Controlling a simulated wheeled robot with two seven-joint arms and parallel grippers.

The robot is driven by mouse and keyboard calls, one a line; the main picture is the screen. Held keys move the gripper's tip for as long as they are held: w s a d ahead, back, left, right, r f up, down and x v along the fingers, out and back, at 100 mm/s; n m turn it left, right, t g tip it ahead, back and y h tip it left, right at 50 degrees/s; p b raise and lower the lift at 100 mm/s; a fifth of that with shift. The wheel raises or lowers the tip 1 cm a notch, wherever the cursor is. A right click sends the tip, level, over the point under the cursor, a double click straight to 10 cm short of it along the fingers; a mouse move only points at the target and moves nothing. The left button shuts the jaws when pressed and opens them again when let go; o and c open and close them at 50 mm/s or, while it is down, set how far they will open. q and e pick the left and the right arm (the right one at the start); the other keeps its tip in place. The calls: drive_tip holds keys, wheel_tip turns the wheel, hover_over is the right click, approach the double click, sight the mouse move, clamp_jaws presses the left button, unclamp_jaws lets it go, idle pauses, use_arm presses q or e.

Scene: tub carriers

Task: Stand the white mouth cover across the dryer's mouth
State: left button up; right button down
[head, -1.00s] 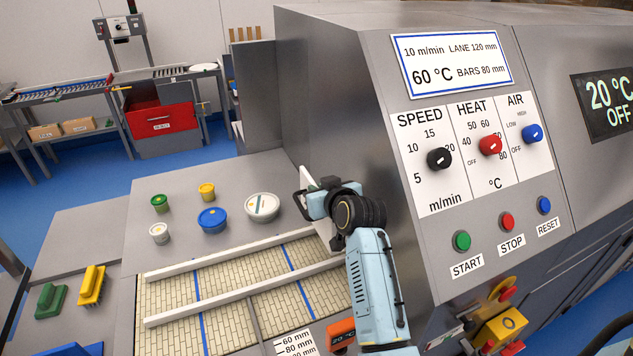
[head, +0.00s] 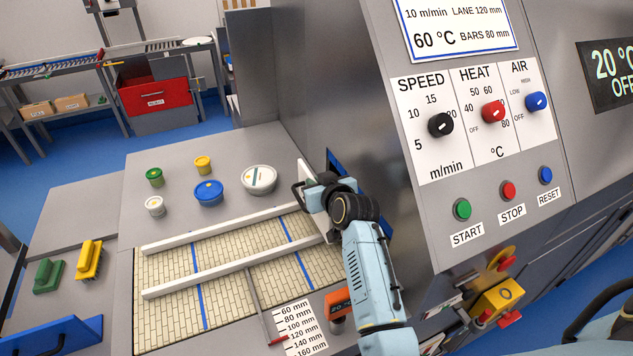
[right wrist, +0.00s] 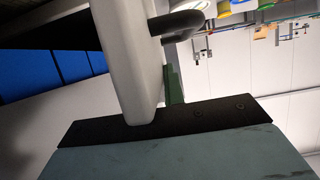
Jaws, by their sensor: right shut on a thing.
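The white mouth cover (head: 304,172) is a thin upright plate beside the dryer's side wall, at the right end of the belt. My right gripper (head: 314,196) is shut on it, with the arm reaching in from below. The gripper hides much of the plate. I cannot tell whether the cover touches the dryer. The right wrist view is too close to show how the cover sits. My left gripper is not in view.
Two white guide rails (head: 210,278) lie along the tiled belt (head: 262,257). A blue piece with a black handle (head: 70,335) and two brushes (head: 89,260) lie left. The control panel (head: 470,130) is right.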

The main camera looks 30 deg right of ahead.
drive_tip(key=shift+f+b, duration=0.3)
drive_tip(key=shift+f, duration=0.2)
idle(0.4)
drive_tip(key=c, duration=1.5)
unclamp_jaws()
drive_tip(key=shift+o, duration=0.5)
drive_tip(key=shift+f, duration=0.1)
drive_tip(key=v, duration=1.3)
drive_tip(key=shift+s, duration=0.2)
